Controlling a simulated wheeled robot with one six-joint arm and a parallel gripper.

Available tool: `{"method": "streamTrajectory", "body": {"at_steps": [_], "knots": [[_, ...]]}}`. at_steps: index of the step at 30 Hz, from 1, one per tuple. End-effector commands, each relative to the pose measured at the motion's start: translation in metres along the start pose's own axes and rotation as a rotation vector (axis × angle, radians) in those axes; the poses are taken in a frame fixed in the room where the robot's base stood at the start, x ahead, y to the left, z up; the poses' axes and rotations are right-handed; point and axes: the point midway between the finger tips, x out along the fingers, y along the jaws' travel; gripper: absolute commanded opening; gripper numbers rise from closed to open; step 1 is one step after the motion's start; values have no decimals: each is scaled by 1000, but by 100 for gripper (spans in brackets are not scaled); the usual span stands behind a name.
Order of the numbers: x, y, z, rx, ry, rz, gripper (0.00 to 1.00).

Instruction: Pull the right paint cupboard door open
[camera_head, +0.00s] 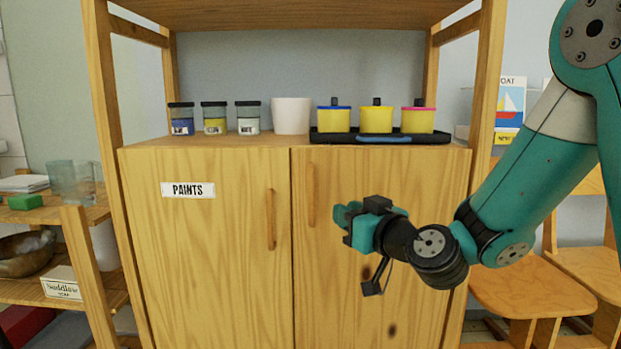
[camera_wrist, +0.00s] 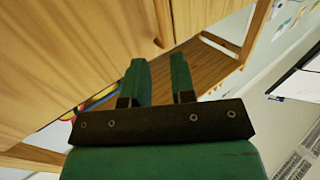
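The right cupboard door (camera_head: 375,270) is light wood and shut flush beside the left door (camera_head: 210,265). Its upright wooden handle (camera_head: 311,195) is near its left edge, close to the seam. My gripper (camera_head: 345,213) is in front of the right door, a little right of and below the handle, and does not appear to touch it. In the wrist view, the two green fingers (camera_wrist: 158,65) stand apart with nothing between them. A wooden bar, likely a handle (camera_wrist: 162,25), shows beyond the fingertips. Which door it is on is unclear.
Paint jars (camera_head: 214,118), a white cup (camera_head: 291,116) and a black tray (camera_head: 450,138) with yellow pots stand on the cupboard top. The left door has its own handle (camera_head: 271,218). Wooden chairs (camera_head: 525,285) stand at the right, a side shelf (camera_head: 25,290) at the left.

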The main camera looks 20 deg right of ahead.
Motion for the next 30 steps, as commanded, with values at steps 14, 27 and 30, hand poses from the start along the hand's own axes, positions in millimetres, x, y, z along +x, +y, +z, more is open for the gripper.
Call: {"method": "streamTrajectory", "body": {"at_steps": [14, 27, 30], "knots": [[102, -2, -2, -2, -1, -3, 24], [126, -1, 1, -1, 0, -1, 24], [126, -1, 1, 0, 0, -1, 24]]}}
